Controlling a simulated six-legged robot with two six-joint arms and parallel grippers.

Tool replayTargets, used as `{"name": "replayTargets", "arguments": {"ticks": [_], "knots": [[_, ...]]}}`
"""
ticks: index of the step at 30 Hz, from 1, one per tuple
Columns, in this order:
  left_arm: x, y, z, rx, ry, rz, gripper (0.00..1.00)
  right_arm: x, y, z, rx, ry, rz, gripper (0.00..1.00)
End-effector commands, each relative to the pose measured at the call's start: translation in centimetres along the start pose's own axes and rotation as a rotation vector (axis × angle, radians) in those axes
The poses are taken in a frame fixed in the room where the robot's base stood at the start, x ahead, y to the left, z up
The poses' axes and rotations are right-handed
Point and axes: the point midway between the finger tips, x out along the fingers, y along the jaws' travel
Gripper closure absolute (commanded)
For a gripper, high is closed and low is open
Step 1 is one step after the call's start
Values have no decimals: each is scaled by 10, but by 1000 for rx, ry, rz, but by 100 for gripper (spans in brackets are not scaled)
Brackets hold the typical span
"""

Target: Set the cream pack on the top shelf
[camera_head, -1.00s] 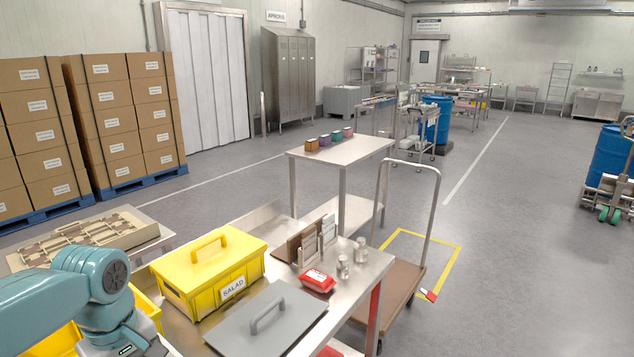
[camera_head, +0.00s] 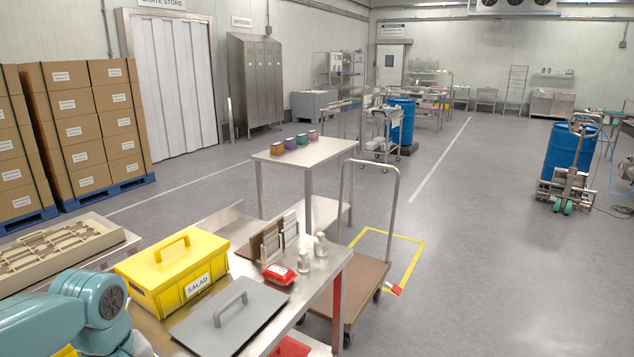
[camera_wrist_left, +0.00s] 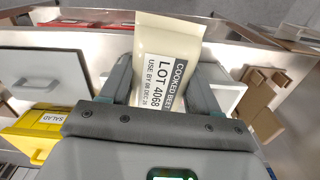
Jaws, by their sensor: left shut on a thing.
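The cream pack (camera_wrist_left: 168,65) shows in the wrist view, upright in the picture, with a white label reading "LOT 4068" and a dark "COOKED BEET" strip. My left gripper (camera_wrist_left: 162,88) is shut on it, one finger on each side. The pack's lower part is hidden behind the gripper. In the head view my left arm comes in at the lower left, but its jaws and the pack are out of sight. My right gripper is in neither view. A steel table (camera_head: 318,290) stands in front; I cannot tell which surface is the top shelf.
On the table are a yellow SALAD box (camera_head: 170,275), a grey lid (camera_head: 228,322), a red pack (camera_head: 278,275), shakers (camera_head: 320,246) and an upright rack (camera_head: 272,238). A trolley (camera_head: 352,290) stands beside it. Another table (camera_head: 310,152) holds several small boxes.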

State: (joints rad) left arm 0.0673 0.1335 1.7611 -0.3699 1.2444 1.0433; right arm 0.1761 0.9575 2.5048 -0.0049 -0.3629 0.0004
Motion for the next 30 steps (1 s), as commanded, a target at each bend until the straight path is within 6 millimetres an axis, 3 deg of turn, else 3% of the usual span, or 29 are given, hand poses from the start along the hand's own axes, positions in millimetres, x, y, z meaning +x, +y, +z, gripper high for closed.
{"name": "replayTargets", "arguments": {"ticks": [8, 12, 15, 21, 30], "knots": [[64, 50, 38, 306, -4, -4, 93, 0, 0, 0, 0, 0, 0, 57], [103, 78, 60, 585, -5, -5, 93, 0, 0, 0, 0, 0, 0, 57], [120, 92, 66, 763, -2, -1, 93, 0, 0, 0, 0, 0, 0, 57], [123, 106, 62, 950, 1, 2, 93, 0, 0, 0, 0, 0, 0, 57], [122, 107, 62, 995, 1, 1, 93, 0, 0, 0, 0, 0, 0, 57]]}}
